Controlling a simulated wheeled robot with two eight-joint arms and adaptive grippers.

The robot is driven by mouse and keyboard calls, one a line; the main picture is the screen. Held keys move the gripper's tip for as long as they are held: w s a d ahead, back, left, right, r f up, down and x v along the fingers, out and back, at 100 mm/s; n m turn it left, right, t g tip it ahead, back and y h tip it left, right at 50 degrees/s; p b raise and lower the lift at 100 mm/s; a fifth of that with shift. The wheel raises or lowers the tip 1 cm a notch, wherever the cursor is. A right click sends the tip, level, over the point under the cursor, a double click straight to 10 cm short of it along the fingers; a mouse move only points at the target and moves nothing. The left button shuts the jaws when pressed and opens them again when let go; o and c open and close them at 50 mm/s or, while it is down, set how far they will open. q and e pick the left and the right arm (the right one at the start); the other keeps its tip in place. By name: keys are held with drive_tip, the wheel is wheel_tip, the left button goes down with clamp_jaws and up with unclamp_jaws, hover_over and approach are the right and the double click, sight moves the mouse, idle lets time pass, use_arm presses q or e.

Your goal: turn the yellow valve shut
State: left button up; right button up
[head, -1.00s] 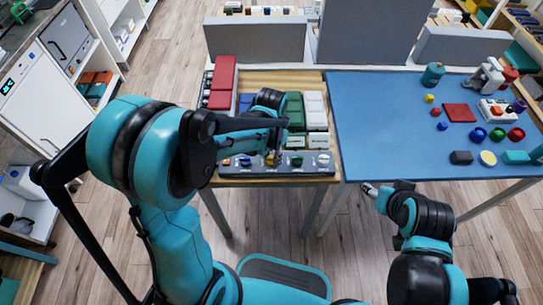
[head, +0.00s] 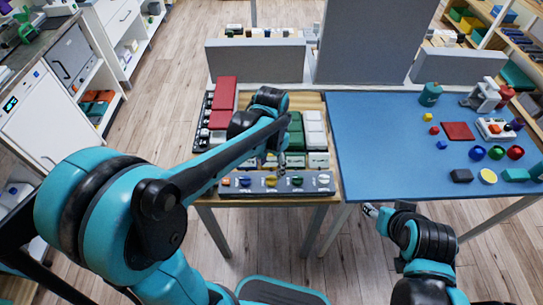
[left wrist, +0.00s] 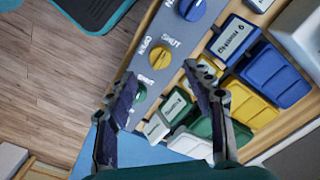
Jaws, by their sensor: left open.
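The yellow valve (head: 271,181) is a round knob on a grey panel (head: 230,187) at the front edge of the wooden table. It also shows in the left wrist view (left wrist: 160,57), with a SHUT label beside it; I cannot make out exactly where its handle points. A blue knob (left wrist: 191,8) and a green knob (left wrist: 143,86) flank it. My left gripper (left wrist: 161,80) is open and empty, its fingers above the panel and the bins, apart from the yellow valve. In the head view its fingers are small and partly hidden by my arm. My right gripper (head: 371,210) hangs before the blue table, jaws unclear.
Red bins (head: 223,93), green bins (head: 295,130) and white bins (head: 314,128) stand behind the panel. Floor is free in front.

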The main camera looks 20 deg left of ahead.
sight(271, 178)
use_arm(q)
wheel_tip(271, 178, up, 5)
drive_tip(key=shift+r, duration=0.1)
idle(0.6)
drive_tip(key=s+a+n+t, duration=0.4)
drive_tip(key=s+n+t, duration=0.2)
drive_tip(key=s, duration=0.4)
drive_tip(key=shift+s+a+r+t, duration=0.25)
drive_tip(key=shift+r+t, duration=0.1)
drive_tip(key=shift+t, duration=0.25)
idle(1.4)
